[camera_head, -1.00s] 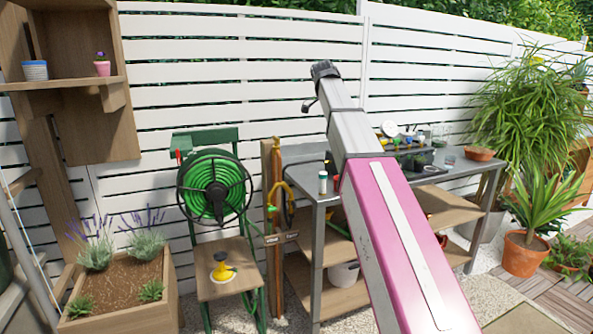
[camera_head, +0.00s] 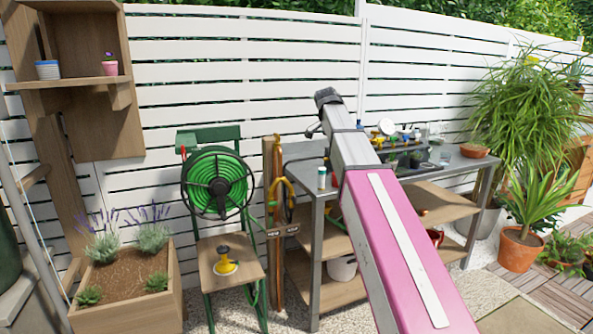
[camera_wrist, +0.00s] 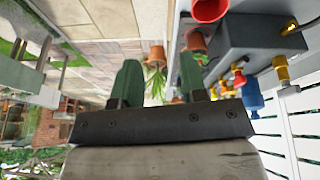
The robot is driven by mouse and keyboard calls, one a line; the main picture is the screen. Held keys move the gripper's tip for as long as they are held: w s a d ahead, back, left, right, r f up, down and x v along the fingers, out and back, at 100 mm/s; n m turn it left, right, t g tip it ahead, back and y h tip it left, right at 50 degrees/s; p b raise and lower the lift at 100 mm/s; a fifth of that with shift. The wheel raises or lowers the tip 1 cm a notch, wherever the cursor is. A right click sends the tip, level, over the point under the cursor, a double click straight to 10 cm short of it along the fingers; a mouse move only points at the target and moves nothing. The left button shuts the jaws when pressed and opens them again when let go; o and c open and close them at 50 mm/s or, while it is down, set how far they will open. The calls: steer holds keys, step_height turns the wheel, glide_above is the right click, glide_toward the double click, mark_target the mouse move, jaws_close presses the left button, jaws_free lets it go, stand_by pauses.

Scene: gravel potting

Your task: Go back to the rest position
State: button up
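My gripper (camera_wrist: 158,72) shows in the wrist view with two green fingers standing apart. It is open, and nothing is held between the fingers. Paving and terracotta pots (camera_wrist: 157,55) show beyond the gap. In the head view my pink and grey arm rises in front of the metal workbench (camera_head: 305,152); my gripper cannot be made out there.
The workbench carries a dark tray with small pots and bottles (camera_head: 322,177). A green hose reel (camera_head: 217,183) stands to its left, a wooden planter (camera_head: 125,312) farther left. Potted plants (camera_head: 520,248) stand at right. A white slatted fence (camera_head: 240,60) closes the back.

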steer(key=s+d+f+n+y, duration=0.1)
steer(key=s+f+n, duration=0.25)
steer(key=f, duration=0.95)
steer(key=s+d+f+n+y, duration=0.15)
steer(key=s+f, duration=0.25)
steer(key=f, duration=0.9)
steer(key=s+f+n+g+y, duration=0.1)
steer(key=s+f+n, duration=0.5)
steer(key=s+f, duration=1.1)
step_height(320, 180, down, 3)
steer(key=shift+d+f+n, duration=0.1)
steer(key=shift+d+n, duration=0.2)
steer(key=shift+d, duration=0.15)
steer(key=shift+w, duration=0.1)
